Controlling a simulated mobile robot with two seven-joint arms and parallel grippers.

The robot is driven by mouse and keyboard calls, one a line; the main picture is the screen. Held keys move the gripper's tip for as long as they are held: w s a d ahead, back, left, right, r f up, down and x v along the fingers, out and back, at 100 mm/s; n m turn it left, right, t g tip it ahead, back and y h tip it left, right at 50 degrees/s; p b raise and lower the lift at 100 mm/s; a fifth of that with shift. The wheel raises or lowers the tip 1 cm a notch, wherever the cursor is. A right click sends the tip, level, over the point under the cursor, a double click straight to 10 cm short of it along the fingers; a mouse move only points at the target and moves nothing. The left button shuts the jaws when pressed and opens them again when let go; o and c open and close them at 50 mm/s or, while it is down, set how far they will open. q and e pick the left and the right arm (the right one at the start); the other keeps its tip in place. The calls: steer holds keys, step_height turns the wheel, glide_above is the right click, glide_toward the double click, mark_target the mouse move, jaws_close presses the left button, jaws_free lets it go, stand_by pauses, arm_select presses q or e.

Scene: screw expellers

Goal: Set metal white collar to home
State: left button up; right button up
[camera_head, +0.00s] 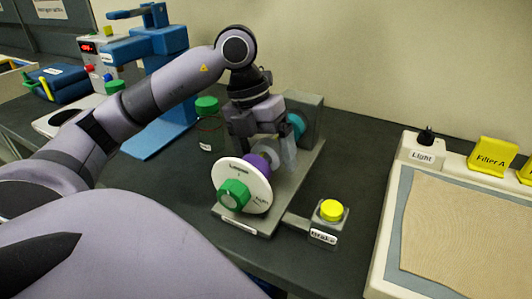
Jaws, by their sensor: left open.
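The screw expeller stands mid-table on a grey base (236,222). Its white collar (258,191) is a round disc with small lettering, facing front left, with a green hexagonal knob (233,195) at its centre. Behind the collar are a purple ring and a teal part (296,125). My left gripper (259,146) points down over the shaft behind the collar, fingers apart, near a pale translucent block. It hides part of the machine there, and I cannot tell whether the fingers touch it. My right gripper is not in view.
A brake box with a yellow button (332,210) sits right of the base. A light tray (400,262) with a beige mat fills the right. A green-lidded jar (208,125) and a blue stand (165,95) are behind my arm.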

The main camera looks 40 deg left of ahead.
mark_target(274, 138)
arm_select(q)
steer(key=shift+c, duration=0.3)
steer(key=c, duration=1.4)
steer(key=shift+w+a+r+p, duration=0.1)
steer(key=shift+w+a+p, duration=0.1)
steer(key=shift+w+p, duration=0.35)
steer(key=shift+w+a+r+p, duration=0.1)
steer(key=shift+w+a+p, duration=0.15)
steer(key=shift+w, duration=0.95)
steer(key=shift+w+a+f, duration=0.15)
steer(key=o, duration=1.5)
steer(key=shift+c, duration=0.2)
